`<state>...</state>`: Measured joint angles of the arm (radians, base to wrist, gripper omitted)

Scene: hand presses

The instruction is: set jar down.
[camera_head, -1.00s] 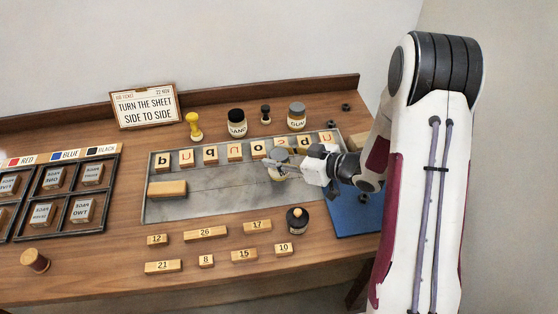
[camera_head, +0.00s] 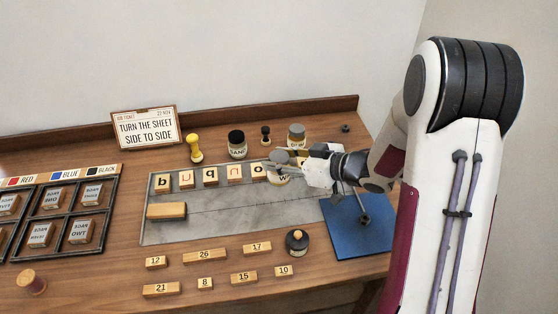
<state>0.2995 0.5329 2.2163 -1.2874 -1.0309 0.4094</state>
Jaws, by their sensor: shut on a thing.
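My gripper (camera_head: 276,167) is shut on a jar (camera_head: 284,180) with a grey lid and a pale label; only part of the label's lettering shows. The jar looks upright, and the fingers cover part of it. It is in front of the right part of the letter tile row on the grey metal plate (camera_head: 220,221). I cannot tell how far its base is above the plate or whether it touches anything.
Behind the plate stand a black-lidded jar (camera_head: 237,149), a grey-lidded jar (camera_head: 296,143) and a yellow-handled stamp (camera_head: 195,150). A blue mat (camera_head: 350,241) lies at right. A dark bottle (camera_head: 297,244) and several numbered blocks (camera_head: 205,255) stand in front. The plate's front middle is clear.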

